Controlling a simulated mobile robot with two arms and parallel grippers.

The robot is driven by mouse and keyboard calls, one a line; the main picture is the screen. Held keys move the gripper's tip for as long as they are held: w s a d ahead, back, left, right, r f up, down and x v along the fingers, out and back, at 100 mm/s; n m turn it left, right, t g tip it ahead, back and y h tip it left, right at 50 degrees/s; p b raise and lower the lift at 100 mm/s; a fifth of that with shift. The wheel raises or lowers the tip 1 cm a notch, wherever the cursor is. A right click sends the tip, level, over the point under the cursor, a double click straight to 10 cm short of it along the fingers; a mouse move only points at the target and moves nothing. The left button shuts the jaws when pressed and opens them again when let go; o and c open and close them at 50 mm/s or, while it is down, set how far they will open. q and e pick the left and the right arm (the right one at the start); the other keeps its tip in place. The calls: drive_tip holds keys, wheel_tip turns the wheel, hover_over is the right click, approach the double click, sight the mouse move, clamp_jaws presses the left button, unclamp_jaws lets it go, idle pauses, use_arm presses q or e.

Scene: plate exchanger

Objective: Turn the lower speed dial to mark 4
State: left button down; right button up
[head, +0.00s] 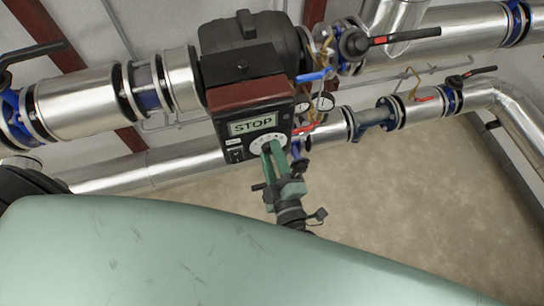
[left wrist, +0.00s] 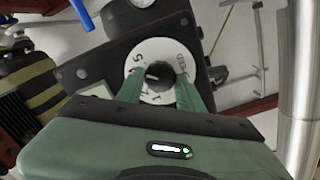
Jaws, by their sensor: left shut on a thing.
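The speed dial (head: 258,146) is a round white disc with dark marks on the face of a dark control box (head: 233,146), below a display reading STOP (head: 253,124). In the left wrist view the dial (left wrist: 150,52) faces me, with a dark knob (left wrist: 156,73) at its centre. My left gripper (head: 271,147) has two green fingers reaching up to the dial. In the left wrist view its fingers (left wrist: 157,82) stand on both sides of the knob and are shut on it. The fingers hide part of the scale, and I cannot tell which mark the knob points to. My right gripper is not in view.
A large dark pump motor (head: 255,50) sits above the box. Silver pipes (head: 80,100) run left and right behind it. A blue lever (head: 314,76) and gauges (head: 325,101) are close to the box's right side. The floor (head: 400,190) at lower right is clear.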

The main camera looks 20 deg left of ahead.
use_arm(q)
drive_tip(key=shift+f+n+b, duration=0.15)
drive_tip(key=shift+n+b, duration=0.35)
drive_tip(key=shift+n, duration=0.4)
drive_tip(key=c, duration=0.9)
unclamp_jaws()
drive_tip(key=shift+s+d, duration=0.2)
drive_tip(key=shift+s, duration=0.1)
drive_tip(key=b+v, duration=0.2)
drive_tip(key=v, duration=0.5)
drive_tip(key=shift+b, duration=0.35)
drive_tip(key=shift+s, duration=0.1)
